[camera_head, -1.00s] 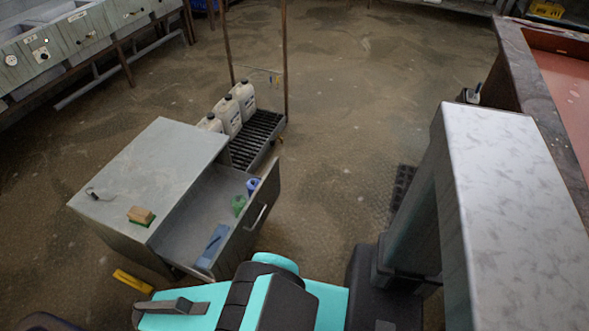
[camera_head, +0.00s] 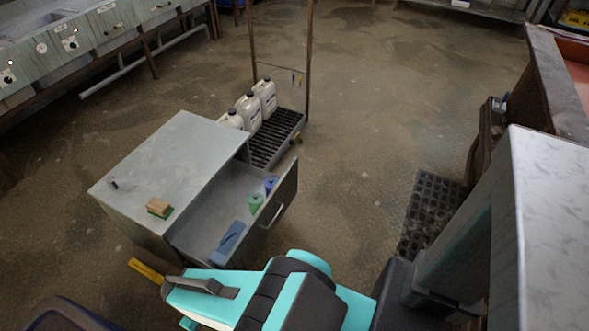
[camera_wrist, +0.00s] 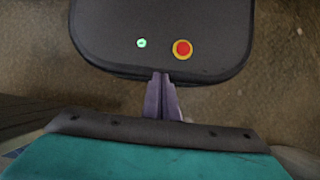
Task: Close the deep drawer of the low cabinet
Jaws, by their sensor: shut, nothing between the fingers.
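The low grey cabinet (camera_head: 165,165) stands left of centre in the head view. Its deep drawer (camera_head: 215,207) is pulled out toward the right, and its front panel with a bar handle (camera_head: 272,216) faces right. Inside lie a blue block-like item (camera_head: 228,240), a green roll (camera_head: 255,203) and a blue roll (camera_head: 270,184). My teal and black arm crosses the bottom of the head view, close in front of the drawer. My gripper (camera_wrist: 164,98) shows in the wrist view, its fingers together and empty over a dark panel of my own body. The drawer does not show in the wrist view.
A brush (camera_head: 159,208) and a small dark item lie on the cabinet top. White jugs (camera_head: 248,110) stand on a slatted rack (camera_head: 277,138) behind the cabinet. A yellow object (camera_head: 146,271) lies at the cabinet's foot. Open floor lies right of the drawer, with a dark mat (camera_head: 432,212).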

